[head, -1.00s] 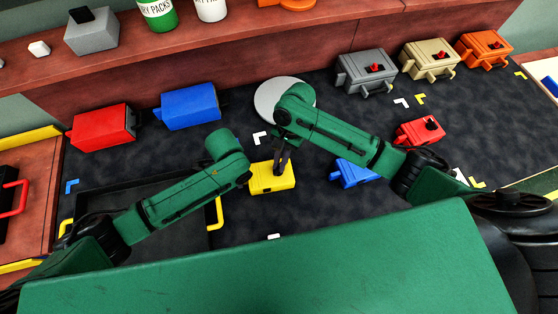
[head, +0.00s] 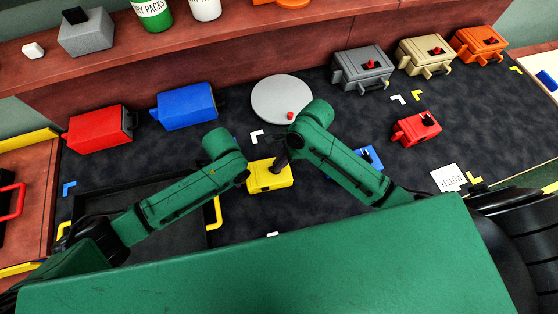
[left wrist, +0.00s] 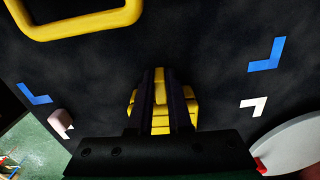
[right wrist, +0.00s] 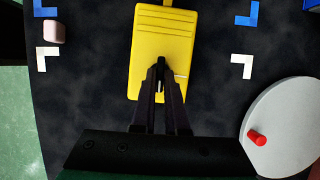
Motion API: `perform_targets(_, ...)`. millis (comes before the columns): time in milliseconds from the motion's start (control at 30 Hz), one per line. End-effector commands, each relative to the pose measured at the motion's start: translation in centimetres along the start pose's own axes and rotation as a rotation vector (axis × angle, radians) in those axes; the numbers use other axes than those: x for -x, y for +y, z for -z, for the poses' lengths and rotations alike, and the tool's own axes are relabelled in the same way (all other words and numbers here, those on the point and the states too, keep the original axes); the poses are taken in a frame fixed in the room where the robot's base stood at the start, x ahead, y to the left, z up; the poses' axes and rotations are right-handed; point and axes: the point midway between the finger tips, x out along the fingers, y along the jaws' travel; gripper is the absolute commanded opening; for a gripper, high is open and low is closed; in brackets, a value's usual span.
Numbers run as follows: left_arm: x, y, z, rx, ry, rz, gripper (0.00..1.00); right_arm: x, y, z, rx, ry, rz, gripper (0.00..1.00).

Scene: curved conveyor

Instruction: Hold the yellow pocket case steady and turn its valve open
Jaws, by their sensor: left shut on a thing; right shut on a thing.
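The yellow pocket case (head: 268,185) lies on the dark mat in the middle of the head view. It shows ribbed and yellow in the right wrist view (right wrist: 165,45) and partly behind my fingers in the left wrist view (left wrist: 188,93). My left gripper (left wrist: 160,78) is shut on the case, at its left end in the head view, largely hidden there by its arm. My right gripper (head: 280,164) points down onto the case's top near its right part. In the right wrist view its fingers (right wrist: 160,65) are shut on the valve, which they hide.
A round grey disc (head: 275,95) with a red knob lies behind the case. A blue case (head: 370,155) is partly under my right arm; a red valve case (head: 415,128) stands farther right. A black tray (head: 120,183) lies left. Several cases line the back.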

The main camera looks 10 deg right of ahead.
Motion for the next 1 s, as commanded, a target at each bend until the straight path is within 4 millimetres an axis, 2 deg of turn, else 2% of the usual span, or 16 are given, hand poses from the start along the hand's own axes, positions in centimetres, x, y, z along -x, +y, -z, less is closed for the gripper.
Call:
perform_targets(633,0.00,0.07,0.10,-0.001,0.002,-0.001,0.00,0.07,-0.04,-0.08,-0.051,-0.003,0.024,0.00)
perform_targets(667,0.00,0.07,0.11,-0.001,0.002,-0.001,0.00,0.07,-0.04,-0.08,-0.051,-0.003,0.024,0.23)
perform_targets(700,0.00,0.07,0.10,-0.001,0.002,-0.001,0.00,0.07,-0.04,-0.08,-0.050,-0.003,0.024,0.38)
perform_targets(733,0.00,0.06,0.10,-0.001,0.002,-0.001,0.00,0.06,-0.03,-0.07,-0.050,-0.003,0.024,0.42)
perform_targets(1000,0.02,0.01,0.06,-0.001,0.002,0.000,0.00,0.06,0.02,-0.03,-0.050,-0.001,0.022,0.42)
